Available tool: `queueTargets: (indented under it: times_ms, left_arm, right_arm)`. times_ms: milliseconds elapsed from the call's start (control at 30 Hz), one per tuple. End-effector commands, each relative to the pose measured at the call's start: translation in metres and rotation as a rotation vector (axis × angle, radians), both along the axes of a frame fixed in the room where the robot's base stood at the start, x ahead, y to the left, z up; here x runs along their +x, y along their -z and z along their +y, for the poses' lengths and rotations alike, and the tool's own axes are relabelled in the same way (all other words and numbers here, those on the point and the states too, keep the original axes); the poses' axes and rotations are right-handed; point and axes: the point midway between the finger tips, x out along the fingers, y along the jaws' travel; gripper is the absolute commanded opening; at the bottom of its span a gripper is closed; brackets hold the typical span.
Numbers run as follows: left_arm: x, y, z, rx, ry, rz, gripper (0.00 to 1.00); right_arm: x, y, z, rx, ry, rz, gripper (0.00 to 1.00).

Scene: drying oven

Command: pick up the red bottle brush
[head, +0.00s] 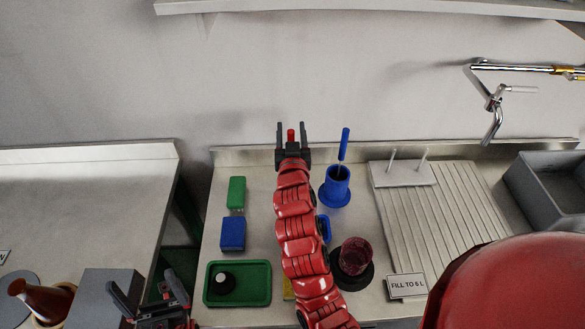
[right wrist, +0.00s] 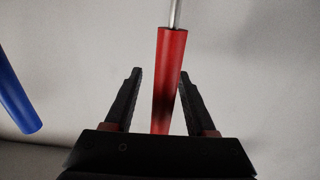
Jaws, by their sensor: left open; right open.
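The red bottle brush (head: 291,135) shows as a short red handle between the fingers of my right gripper (head: 293,126), near the back wall. In the right wrist view, the red handle (right wrist: 168,75) stands nearly upright between the fingers of my right gripper (right wrist: 157,85), with a thin metal rod at its upper end. The fingers are open, with visible gaps on both sides of the handle. The lower end of the handle is hidden behind the gripper body, and the bristles are not visible. My left gripper (head: 147,293) is open and empty at the lower left.
A blue brush (head: 344,143) stands in a blue holder (head: 336,194) just right of my right gripper. Green (head: 236,191) and blue (head: 232,234) boxes, a green tray (head: 262,270) and a dark red beaker (head: 356,256) flank my right arm. A drainboard (head: 440,220) lies right.

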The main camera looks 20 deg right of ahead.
Motion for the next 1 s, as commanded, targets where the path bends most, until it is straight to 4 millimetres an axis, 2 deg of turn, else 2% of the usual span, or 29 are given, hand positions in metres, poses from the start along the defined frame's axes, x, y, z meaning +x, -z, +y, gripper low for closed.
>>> queueTargets:
  times_ms: [100, 400, 833, 1000]
  left_arm:
    - [0.000, 0.001, 0.000, 0.000, 0.000, 0.000, 1.00]
    - [0.000, 0.001, 0.000, 0.000, 0.000, 0.000, 1.00]
    - [0.000, 0.000, 0.000, 0.000, 0.000, 0.001, 1.00]
    - [0.000, -0.006, 0.000, 0.000, 0.000, 0.000, 1.00]
  right_arm:
    - [0.000, 0.000, 0.000, 0.000, 0.000, 0.000, 0.56]
    - [0.000, 0.000, 0.000, 0.000, 0.000, 0.001, 0.02]
    - [0.000, 0.000, 0.000, 0.001, 0.000, 0.002, 0.00]
    - [0.000, -0.010, 0.000, 0.000, 0.000, 0.001, 0.00]
